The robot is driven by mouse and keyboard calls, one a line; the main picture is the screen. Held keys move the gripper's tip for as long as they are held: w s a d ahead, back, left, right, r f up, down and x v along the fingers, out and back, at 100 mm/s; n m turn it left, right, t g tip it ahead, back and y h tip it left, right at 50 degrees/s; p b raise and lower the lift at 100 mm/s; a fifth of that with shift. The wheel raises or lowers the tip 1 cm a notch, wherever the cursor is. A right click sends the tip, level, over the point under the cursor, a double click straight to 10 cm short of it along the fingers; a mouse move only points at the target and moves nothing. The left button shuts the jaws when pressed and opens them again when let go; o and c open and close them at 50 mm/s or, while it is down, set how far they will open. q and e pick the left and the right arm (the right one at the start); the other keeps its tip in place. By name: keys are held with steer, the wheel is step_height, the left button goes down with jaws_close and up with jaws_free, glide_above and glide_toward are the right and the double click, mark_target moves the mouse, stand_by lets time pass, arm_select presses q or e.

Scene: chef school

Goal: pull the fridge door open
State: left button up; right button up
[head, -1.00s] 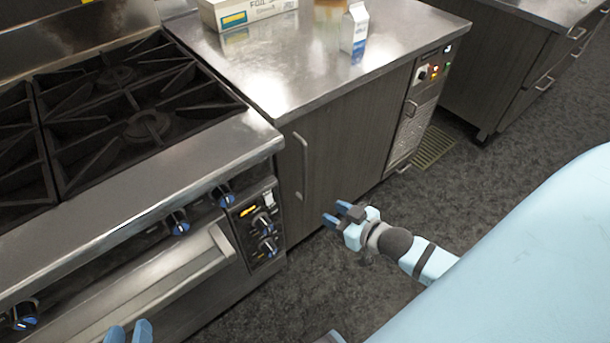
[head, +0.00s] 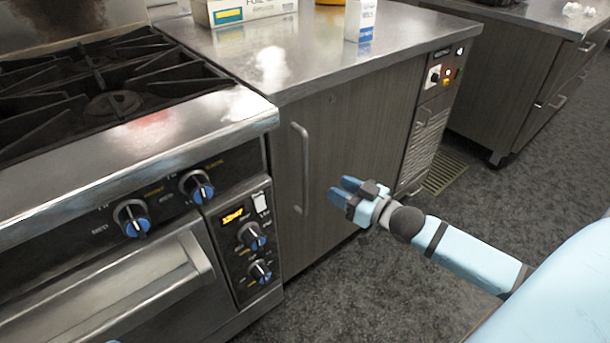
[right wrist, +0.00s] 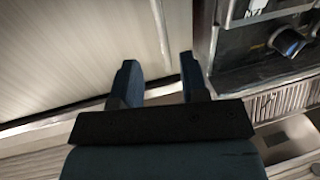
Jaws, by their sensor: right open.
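The fridge door (head: 345,150) is a dark wood-grain front under the steel counter, and it is shut. Its upright bar handle (head: 301,168) is near the door's left edge. My right gripper (head: 338,190) is open and empty, to the right of the handle's lower part in the head view and apart from it. In the right wrist view its two dark blue fingers (right wrist: 160,78) are spread, and the handle (right wrist: 162,32) stands ahead in line with the gap between them. Only a blue sliver of my left gripper (head: 112,341) shows at the bottom edge.
A stove (head: 110,105) with an oven and blue knobs stands left of the fridge. A foil box (head: 250,8) and a carton (head: 360,20) stand on the counter (head: 300,65). The floor (head: 360,290) before the door is clear.

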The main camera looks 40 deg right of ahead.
mark_target(307, 171)
steer(key=b+x, duration=0.3)
steer(key=x, duration=0.6)
steer(key=shift+w+f, duration=0.2)
steer(key=shift+w, duration=0.2)
arm_select(q)
steer(key=shift+w+f+m+g+b, duration=0.15)
steer(key=shift+f+m+g, duration=0.15)
steer(key=shift+f, duration=0.7)
steer(key=shift+w+f+m+g+b, duration=0.15)
steer(key=shift+f+m+g, duration=0.15)
steer(key=shift+f, duration=0.65)
arm_select(e)
steer(key=shift+w+a, duration=0.25)
steer(key=shift+w, duration=0.45)
steer(key=shift+r, duration=0.1)
jaws_close()
